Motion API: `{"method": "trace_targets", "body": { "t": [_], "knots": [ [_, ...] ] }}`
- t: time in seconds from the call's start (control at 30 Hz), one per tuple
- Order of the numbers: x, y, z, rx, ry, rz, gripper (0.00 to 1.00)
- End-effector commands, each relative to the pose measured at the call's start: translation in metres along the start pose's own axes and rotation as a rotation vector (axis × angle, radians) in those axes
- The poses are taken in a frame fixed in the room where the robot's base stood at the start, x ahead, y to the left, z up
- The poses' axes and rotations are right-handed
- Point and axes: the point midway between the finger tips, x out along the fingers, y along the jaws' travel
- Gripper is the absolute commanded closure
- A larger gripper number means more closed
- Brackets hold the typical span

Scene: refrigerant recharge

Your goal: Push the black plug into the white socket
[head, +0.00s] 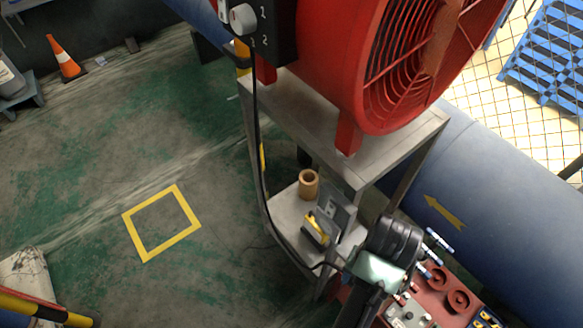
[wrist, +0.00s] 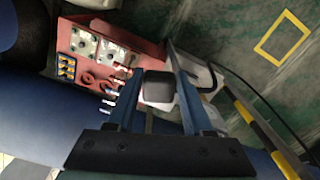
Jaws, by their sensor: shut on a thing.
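My gripper (wrist: 156,76) shows in the wrist view with its two blue-grey fingers on either side of a dark block, the black plug (wrist: 158,87). The fingers are closed on it. A white object (wrist: 188,92), which looks like the white socket, lies just behind the plug and right finger, partly hidden by them. I cannot tell whether plug and socket touch. In the head view my wrist is at the lower shelf of the metal stand; plug and socket cannot be made out clearly there.
A red fan (head: 385,60) stands on the metal stand (head: 390,160). A black cable (head: 257,130) hangs to the lower shelf, where a brown cylinder (head: 309,184) stands. A blue pipe (head: 510,190) and a red panel (head: 440,295) are at right.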

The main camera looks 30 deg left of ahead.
Motion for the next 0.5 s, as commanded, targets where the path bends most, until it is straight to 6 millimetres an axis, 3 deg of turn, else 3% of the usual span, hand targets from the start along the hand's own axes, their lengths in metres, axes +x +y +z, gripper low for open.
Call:
{"method": "trace_targets", "body": {
  "t": [0.13, 0.23, 0.37, 0.5],
  "knots": [
    [0.001, 0.0, 0.0, -0.001, 0.0, 0.002, 0.97],
    [0.014, 0.001, 0.001, -0.005, -0.003, 0.031, 0.97],
    [0.05, 0.004, 0.001, -0.035, -0.002, 0.152, 0.97],
    [0.084, 0.008, -0.004, -0.13, 0.021, 0.39, 0.97]
  ]
}}
